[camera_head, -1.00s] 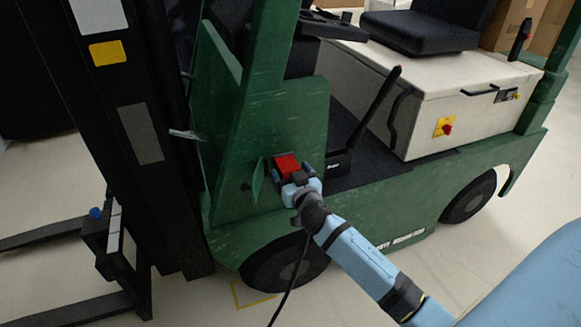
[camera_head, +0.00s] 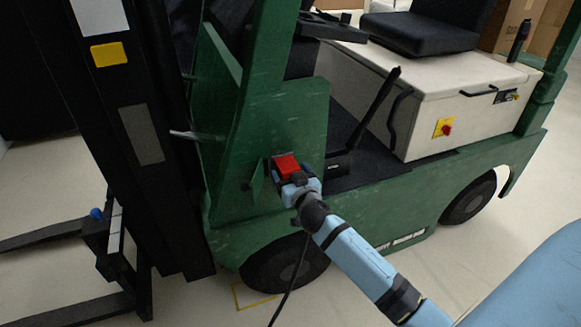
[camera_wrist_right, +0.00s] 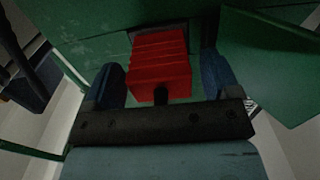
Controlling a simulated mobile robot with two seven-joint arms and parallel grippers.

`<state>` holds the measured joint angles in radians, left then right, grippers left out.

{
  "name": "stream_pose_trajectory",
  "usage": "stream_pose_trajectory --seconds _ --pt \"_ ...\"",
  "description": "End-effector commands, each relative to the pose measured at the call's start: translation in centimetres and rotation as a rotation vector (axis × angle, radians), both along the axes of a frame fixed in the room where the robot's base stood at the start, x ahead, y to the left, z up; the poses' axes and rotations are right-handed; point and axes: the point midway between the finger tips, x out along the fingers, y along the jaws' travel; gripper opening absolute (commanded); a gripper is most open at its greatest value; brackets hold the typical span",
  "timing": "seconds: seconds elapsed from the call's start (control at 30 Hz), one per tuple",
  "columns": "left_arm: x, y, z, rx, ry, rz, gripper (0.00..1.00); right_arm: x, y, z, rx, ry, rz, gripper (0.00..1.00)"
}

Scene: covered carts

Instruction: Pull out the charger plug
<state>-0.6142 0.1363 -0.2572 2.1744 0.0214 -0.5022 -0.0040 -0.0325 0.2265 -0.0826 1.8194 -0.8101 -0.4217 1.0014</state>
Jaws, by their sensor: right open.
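The red charger plug (camera_head: 287,166) sits in the side of the green forklift, low on its front body panel. It also shows in the right wrist view (camera_wrist_right: 158,66), as a ribbed red block with a dark stub at its near end. My right gripper (camera_head: 294,180) is at the plug. In the wrist view its open fingers (camera_wrist_right: 160,80) stand to either side of the plug, with a narrow gap on the right. A black cable (camera_head: 290,280) hangs down from the plug area; its upper end is hidden behind my gripper. My left gripper is not in view.
An open green flap (camera_head: 257,182) stands just left of the plug; in the wrist view it is at the right (camera_wrist_right: 270,65). The forklift's black mast (camera_head: 135,130) rises at left. A black lever (camera_head: 377,115) stands behind. Clear floor lies in front.

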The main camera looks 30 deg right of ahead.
Motion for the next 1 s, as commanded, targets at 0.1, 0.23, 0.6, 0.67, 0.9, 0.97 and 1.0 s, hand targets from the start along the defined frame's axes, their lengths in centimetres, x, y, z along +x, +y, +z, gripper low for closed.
stream_pose_trajectory --seconds 0.1,0.23,0.6,0.67,0.9,0.97,1.0 --pt "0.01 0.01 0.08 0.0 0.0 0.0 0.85 1.23 -1.28 2.06 -0.009 -0.034 -0.017 0.82" --pt "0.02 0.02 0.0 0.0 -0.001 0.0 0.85 1.22 -1.26 2.0 -0.005 -0.035 -0.018 0.82" --pt "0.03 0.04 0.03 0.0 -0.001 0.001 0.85 1.22 -1.3 2.05 -0.008 -0.034 -0.018 0.36" --pt "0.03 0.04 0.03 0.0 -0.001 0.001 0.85 1.22 -1.3 2.05 -0.008 -0.034 -0.018 0.22" --pt "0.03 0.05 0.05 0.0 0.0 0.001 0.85 0.81 -1.16 2.08 -0.008 -0.035 -0.017 0.18" --pt "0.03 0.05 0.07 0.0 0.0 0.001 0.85 0.57 -1.08 2.08 -0.008 -0.035 -0.017 0.18" --pt "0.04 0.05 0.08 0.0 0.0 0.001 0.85 0.4 -1.04 2.1 -0.008 -0.036 -0.016 0.18"
